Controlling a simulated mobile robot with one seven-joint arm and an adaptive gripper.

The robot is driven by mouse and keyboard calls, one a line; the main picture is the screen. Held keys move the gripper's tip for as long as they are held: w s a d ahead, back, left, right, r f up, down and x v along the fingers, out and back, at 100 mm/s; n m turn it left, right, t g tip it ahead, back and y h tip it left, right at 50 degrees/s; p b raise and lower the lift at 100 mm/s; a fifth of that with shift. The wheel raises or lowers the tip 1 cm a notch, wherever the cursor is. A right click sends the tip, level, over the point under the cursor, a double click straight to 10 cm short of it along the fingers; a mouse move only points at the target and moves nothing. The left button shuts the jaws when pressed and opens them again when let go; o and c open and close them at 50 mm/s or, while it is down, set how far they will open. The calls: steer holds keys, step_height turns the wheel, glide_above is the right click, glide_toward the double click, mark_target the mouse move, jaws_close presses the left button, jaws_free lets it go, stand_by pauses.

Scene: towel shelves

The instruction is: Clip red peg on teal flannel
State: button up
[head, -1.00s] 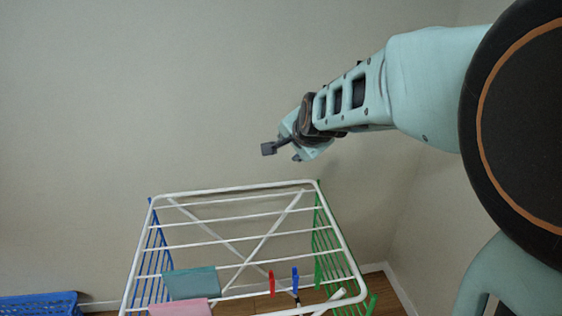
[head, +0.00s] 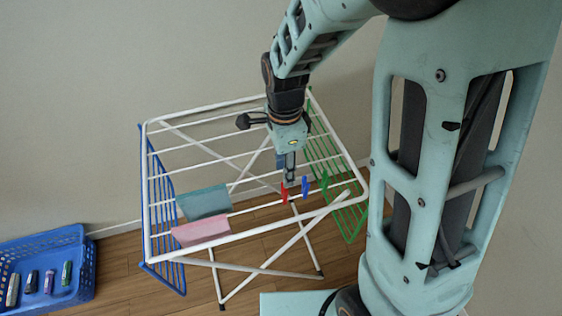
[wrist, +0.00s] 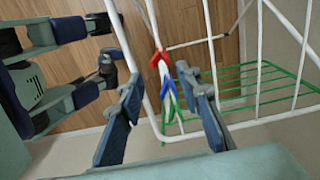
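The teal flannel (head: 203,202) hangs over a rod at the left of the white drying rack (head: 205,105), behind a pink cloth. The red peg (head: 284,193) sits on a rod further right, with a blue peg (head: 305,187) beside it. In the wrist view the red peg (wrist: 159,58) is seen ahead of the fingers, with the blue peg (wrist: 164,84) just below it in the picture. My gripper (head: 289,180) points down, just above the red peg. In the wrist view my gripper (wrist: 168,100) is open and empty, fingers well apart. The flannel is not in the wrist view.
A pink cloth (head: 201,231) hangs in front of the teal flannel. A green peg (head: 323,180) is right of the blue one. The rack has a blue left wing (head: 160,215) and a green right wing (head: 340,185). A blue basket (head: 45,245) with several items is at left.

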mark_target(284, 189)
steer(key=shift+f+b, duration=3.2)
steer(key=shift+f, duration=1.1)
steer(key=shift+c, duration=0.3)
jaws_close()
steer(key=shift+r, duration=0.15)
step_height(284, 189, up, 7)
steer(key=p, duration=0.5)
steer(key=shift+p, duration=0.3)
